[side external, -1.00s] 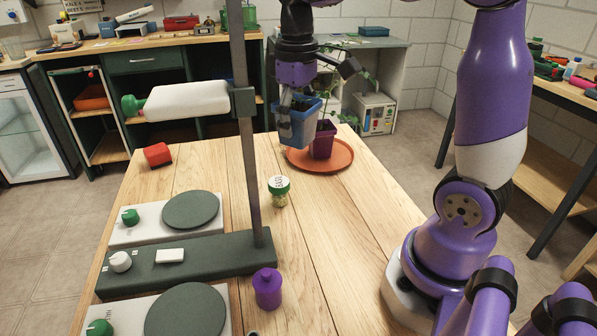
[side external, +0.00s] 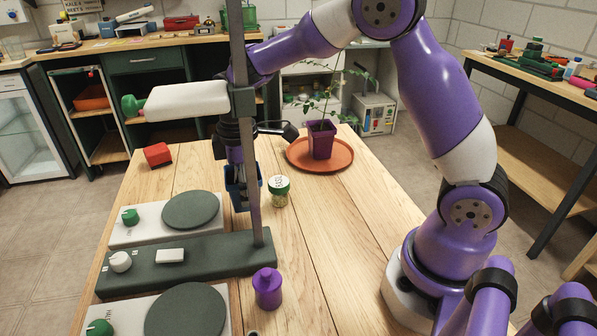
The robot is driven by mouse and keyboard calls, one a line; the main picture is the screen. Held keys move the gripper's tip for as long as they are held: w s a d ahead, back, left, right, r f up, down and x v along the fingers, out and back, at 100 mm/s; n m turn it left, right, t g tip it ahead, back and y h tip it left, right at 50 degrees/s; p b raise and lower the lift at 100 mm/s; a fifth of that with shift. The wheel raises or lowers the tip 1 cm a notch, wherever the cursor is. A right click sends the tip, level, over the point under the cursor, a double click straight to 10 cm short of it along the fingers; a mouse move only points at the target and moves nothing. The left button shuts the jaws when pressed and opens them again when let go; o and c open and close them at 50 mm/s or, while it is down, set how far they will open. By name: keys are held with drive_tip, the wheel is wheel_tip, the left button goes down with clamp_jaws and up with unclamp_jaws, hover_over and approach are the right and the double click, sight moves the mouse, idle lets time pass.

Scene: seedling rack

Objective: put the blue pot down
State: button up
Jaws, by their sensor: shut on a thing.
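The blue pot (side external: 258,174) is partly hidden behind the grey upright post, with parts of it showing on both sides. My gripper (side external: 238,172) is shut on it and points down. The pot seems to hang close to the table, left of the seed jar; I cannot tell whether its base touches anything. The post hides most of the fingers and the middle of the pot.
The grey post (side external: 247,150) of the stand rises in front of my gripper. A purple pot (side external: 321,140) with a plant stands on an orange saucer (side external: 345,163). Bare wood lies to the right.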

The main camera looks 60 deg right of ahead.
drive_tip(key=shift+f, duration=1.8)
drive_tip(key=shift+f, duration=0.1)
drive_tip(key=o, duration=1.1)
drive_tip(key=shift+o, duration=0.2)
wheel_tip(320, 180, up, 12)
drive_tip(key=shift+r, duration=0.15)
